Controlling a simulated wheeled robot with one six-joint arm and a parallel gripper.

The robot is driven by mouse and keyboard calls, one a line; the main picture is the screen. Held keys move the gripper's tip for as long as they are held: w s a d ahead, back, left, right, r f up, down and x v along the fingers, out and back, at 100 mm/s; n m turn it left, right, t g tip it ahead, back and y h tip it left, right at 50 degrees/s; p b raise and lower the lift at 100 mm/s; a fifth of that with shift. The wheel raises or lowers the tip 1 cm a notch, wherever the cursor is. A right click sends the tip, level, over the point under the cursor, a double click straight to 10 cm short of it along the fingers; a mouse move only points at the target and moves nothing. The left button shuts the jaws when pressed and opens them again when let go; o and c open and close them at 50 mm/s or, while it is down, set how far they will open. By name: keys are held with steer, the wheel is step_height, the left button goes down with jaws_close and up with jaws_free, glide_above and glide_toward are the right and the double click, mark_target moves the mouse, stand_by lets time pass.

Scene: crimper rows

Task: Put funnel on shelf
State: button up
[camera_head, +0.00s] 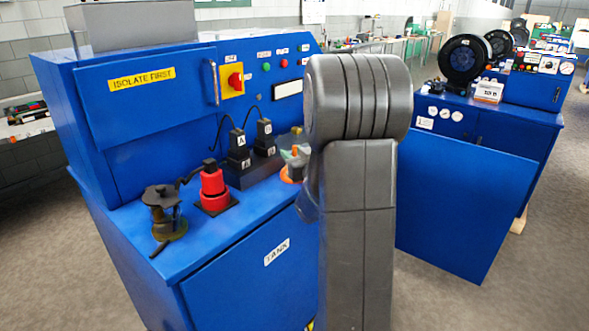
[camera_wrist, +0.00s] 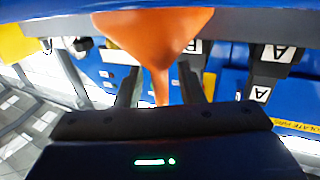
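An orange funnel (camera_wrist: 157,50) fills the upper middle of the wrist view, its wide mouth toward the top of the picture and its narrow stem toward me. The labels behind it appear upside down in that view. My gripper (camera_wrist: 160,72) has one dark finger on each side of the funnel, with gaps visible beside the stem. Its fingertips are partly hard to make out near the cone. In the head view a small orange piece (camera_head: 288,176) shows on the bench beside my arm, mostly hidden. My gripper is hidden there behind my arm. No shelf is clearly identifiable.
The blue bench (camera_head: 190,255) carries a red emergency-stop-like part (camera_head: 213,185), a dark valve-like fitting (camera_head: 163,212) and black plugs (camera_head: 239,150) with cables. A blue cabinet (camera_head: 130,95) rises behind. Another blue machine (camera_head: 485,130) stands at right. Grey floor lies between.

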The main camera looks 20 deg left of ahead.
jaws_close()
